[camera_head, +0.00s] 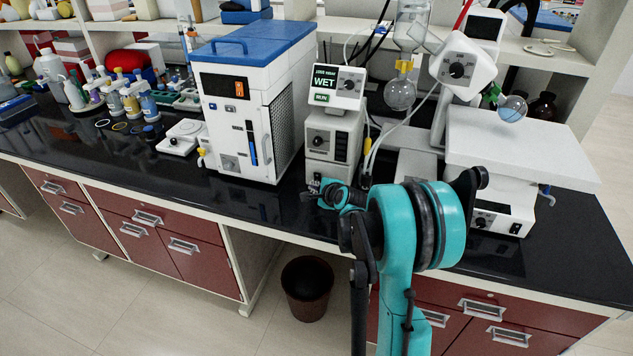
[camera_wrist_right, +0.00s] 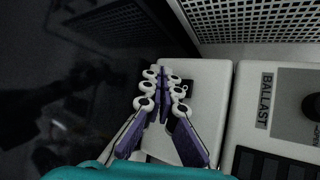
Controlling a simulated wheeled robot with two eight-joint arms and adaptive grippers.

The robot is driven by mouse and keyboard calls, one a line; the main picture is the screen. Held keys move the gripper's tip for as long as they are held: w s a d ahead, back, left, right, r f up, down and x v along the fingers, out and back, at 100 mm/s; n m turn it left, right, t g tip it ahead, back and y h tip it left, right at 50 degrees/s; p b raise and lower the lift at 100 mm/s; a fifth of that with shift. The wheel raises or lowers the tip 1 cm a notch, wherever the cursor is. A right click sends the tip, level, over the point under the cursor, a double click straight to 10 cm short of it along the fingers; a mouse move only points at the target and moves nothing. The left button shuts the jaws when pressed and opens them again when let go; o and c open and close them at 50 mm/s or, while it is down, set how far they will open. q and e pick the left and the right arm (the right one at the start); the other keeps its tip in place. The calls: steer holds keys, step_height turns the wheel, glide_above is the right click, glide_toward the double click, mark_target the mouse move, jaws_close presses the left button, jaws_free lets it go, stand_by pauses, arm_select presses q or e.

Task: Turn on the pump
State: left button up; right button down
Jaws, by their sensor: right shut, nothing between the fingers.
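The pump (camera_head: 333,145) is a white box with a knob and a dark vent on its front, standing on the black bench. In the right wrist view its pale front (camera_wrist_right: 265,145) shows a "BALLAST" label, a dark knob and a dark grille. My right gripper (camera_wrist_right: 164,80) is shut and empty, its purple fingers with white-ringed pads over the left edge of a white panel. A small black part (camera_wrist_right: 187,92), perhaps a switch, is partly hidden behind the fingers. I cannot tell whether they touch. In the head view the arm covers the pump's lower front. My left gripper is not in view.
A controller reading "WET" (camera_head: 337,86) sits on the pump. A white, blue-topped unit (camera_head: 234,125) stands close on the left. A rotary evaporator with glass flasks (camera_head: 400,94) and a white bath (camera_head: 520,150) stand to the right. The bench's front edge is mostly clear.

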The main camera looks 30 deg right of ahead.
stand_by(0.3)
steer(key=shift+s+a+r, duration=0.2)
steer(key=shift+s+a, duration=0.6)
steer(key=shift+a, duration=0.15)
steer(key=shift+s+a+r, duration=0.15)
steer(key=shift+s+a, duration=0.65)
steer(key=shift+a, duration=0.15)
steer(key=s+a+r+n+g+y, duration=0.1)
steer(key=s+a+r+n, duration=0.3)
steer(key=s+a+n, duration=0.4)
steer(key=s+a+n+g, duration=0.2)
steer(key=s+a+n, duration=0.4)
steer(key=s+n, duration=0.2)
steer(key=s+a+n+g, duration=0.2)
steer(key=s+a+n, duration=0.4)
steer(key=s, duration=0.5)
steer(key=shift+a+f+n, duration=0.15)
steer(key=shift+n, duration=0.95)
